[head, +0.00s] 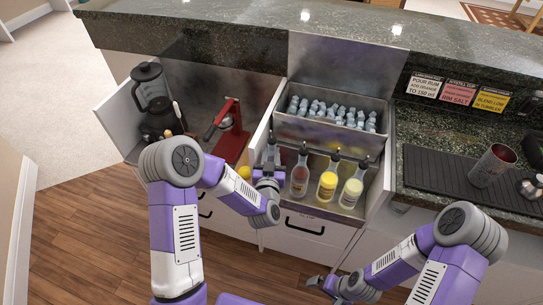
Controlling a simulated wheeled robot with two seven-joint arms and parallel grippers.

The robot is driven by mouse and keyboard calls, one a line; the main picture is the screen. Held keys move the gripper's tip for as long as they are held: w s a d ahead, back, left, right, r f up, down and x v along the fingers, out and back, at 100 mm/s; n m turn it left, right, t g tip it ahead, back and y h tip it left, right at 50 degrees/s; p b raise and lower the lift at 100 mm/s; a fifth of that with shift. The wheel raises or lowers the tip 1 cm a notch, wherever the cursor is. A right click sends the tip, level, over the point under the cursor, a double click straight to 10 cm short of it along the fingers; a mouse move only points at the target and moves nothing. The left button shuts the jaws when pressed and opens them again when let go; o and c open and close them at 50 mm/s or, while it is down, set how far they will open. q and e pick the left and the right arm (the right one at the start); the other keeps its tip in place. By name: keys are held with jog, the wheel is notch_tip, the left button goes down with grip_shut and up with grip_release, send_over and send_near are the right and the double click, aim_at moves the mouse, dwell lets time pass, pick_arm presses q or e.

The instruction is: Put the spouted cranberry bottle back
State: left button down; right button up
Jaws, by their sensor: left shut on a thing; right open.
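My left gripper (269,178) is shut on a spouted bottle (271,156) at the left end of the bottle row in the steel well. Its clear upper part and dark spout show upright above the gripper. The gripper hides its lower part, so I cannot tell its contents or whether it rests on the well floor. My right gripper (322,283) is open and empty, low in front of the counter, apart from the bottles.
A yellow bottle (327,186) and a pale yellow bottle (352,191) continue the row. Behind is an ice bin (330,132). A blender (150,85) and a red machine (230,130) stand left. A metal tumbler (492,165) stands on the black mat (430,165) at right.

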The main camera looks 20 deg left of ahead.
pick_arm(q)
jog(key=c, duration=1.2)
grip_release()
jog(key=shift+f, duration=0.1)
